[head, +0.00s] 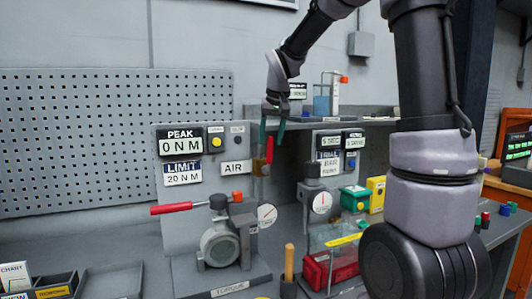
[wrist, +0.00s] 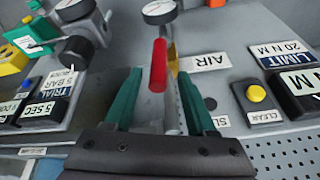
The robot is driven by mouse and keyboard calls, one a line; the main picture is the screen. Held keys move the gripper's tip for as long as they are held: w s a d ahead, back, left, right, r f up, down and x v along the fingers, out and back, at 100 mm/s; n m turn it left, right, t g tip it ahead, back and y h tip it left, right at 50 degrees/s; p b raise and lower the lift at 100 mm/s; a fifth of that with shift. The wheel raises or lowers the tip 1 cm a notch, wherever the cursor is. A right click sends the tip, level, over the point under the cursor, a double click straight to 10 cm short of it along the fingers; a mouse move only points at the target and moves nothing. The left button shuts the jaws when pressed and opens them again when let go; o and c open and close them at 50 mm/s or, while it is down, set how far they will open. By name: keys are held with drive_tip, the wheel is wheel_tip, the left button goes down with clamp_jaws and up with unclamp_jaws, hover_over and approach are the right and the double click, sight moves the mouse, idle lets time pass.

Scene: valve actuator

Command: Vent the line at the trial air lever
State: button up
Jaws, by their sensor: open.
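The air lever has a red handle (head: 269,151) that stands roughly upright on a brass valve body (head: 259,167), just right of the AIR label (head: 235,168). My gripper (head: 272,142) is above the lever with its green fingers pointing down. In the wrist view my gripper (wrist: 160,73) is open, and the red handle (wrist: 158,65) shows between and beyond its fingertips. I see no finger closed on the handle; whether one touches it is unclear. Part of the brass valve body (wrist: 173,58) shows behind the handle.
A round gauge (head: 267,213) sits below the lever. The torque rig (head: 220,245) with its red-handled wrench (head: 171,208) is at lower left. A second gauge post (head: 320,201) stands to the right. A shelf (head: 350,126) with a bottle rack is behind.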

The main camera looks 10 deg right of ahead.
sight(268, 156)
drive_tip(key=shift+x, duration=2.75)
drive_tip(key=shift+d, duration=0.15)
clamp_jaws()
